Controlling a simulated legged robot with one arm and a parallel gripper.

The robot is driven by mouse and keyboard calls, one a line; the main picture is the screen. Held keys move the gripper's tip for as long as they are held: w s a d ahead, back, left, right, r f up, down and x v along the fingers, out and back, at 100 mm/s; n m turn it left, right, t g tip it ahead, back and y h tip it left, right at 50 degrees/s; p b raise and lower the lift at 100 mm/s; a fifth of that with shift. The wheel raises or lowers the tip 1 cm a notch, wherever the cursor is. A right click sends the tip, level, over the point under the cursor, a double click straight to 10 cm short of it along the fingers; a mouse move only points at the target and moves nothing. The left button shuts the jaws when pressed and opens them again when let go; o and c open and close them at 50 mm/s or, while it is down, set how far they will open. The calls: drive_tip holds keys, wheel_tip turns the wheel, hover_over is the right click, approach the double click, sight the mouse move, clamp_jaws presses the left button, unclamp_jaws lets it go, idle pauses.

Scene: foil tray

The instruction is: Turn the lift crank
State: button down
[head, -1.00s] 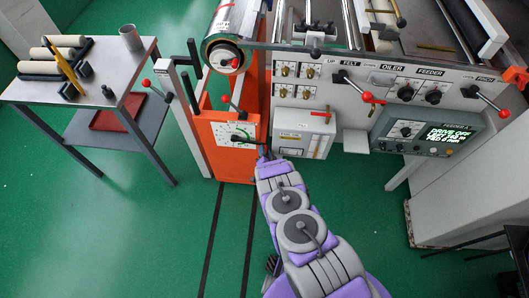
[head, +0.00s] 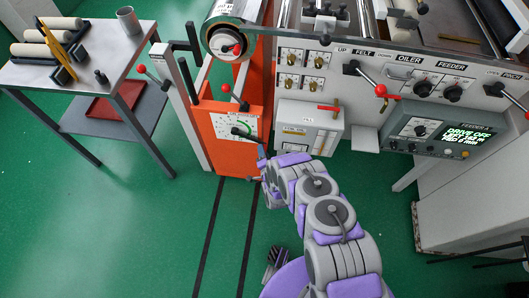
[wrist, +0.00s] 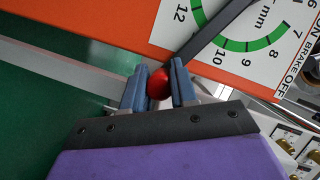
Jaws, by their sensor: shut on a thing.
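The crank shows as a dark arm (wrist: 212,43) with a red knob (wrist: 158,85) at its end, in front of a white dial plate with a green arc (wrist: 253,44). My gripper (wrist: 160,84) is shut on the red knob, one blue-grey finger on each side. In the head view the crank arm (head: 243,133) crosses the dial plate (head: 228,123) on the orange panel (head: 233,163) and slants down to the right. My gripper (head: 261,152) is at its lower right end; the knob is hidden there.
Another red-knobbed lever (head: 226,89) stands just above the dial. A white box with a red handle (head: 309,127) is close on the right, below the control panel (head: 415,82). A grey table (head: 80,60) stands at the left. The green floor (head: 120,220) is open.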

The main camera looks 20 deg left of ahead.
drive_tip(key=shift+d+f, duration=0.2)
drive_tip(key=c, duration=1.2)
unclamp_jaws()
drive_tip(key=shift+w, duration=0.1)
drive_tip(key=shift+o, duration=0.2)
drive_tip(key=shift+r, duration=0.1)
